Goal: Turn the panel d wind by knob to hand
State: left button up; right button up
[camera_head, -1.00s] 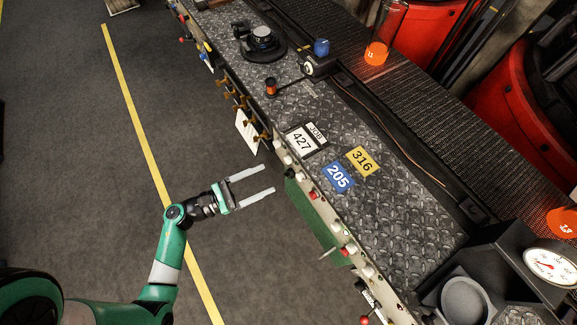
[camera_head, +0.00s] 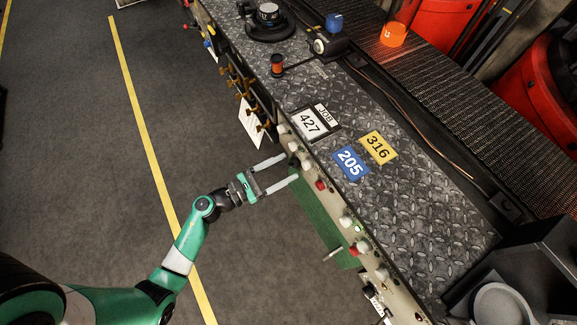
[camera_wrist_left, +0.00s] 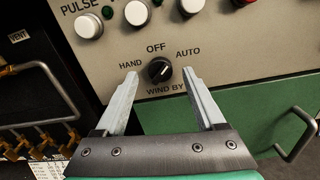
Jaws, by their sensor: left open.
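The black WIND BY knob (camera_wrist_left: 159,70) sits on the beige panel (camera_wrist_left: 230,45) in the left wrist view. HAND is printed at its left, OFF above it and AUTO at its right. Its pale pointer mark is small, and I cannot tell exactly which label it points to. My left gripper (camera_head: 290,167) is open at the panel's edge in the head view. In the left wrist view its fingers (camera_wrist_left: 159,76) stand on either side of the knob, with a gap on each side. My right gripper is not in view.
White push buttons (camera_wrist_left: 137,13) sit just above the knob. A green door (camera_wrist_left: 235,120) with a metal handle (camera_wrist_left: 298,135) lies below right. Brass-coloured valves (camera_wrist_left: 40,145) are at the lower left. A patterned metal bench top (camera_head: 400,200) extends beyond the panel.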

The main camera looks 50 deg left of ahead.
pick_arm(q)
jog(key=shift+w+d, duration=0.2)
jog(key=shift+w, duration=0.8)
grip_shut()
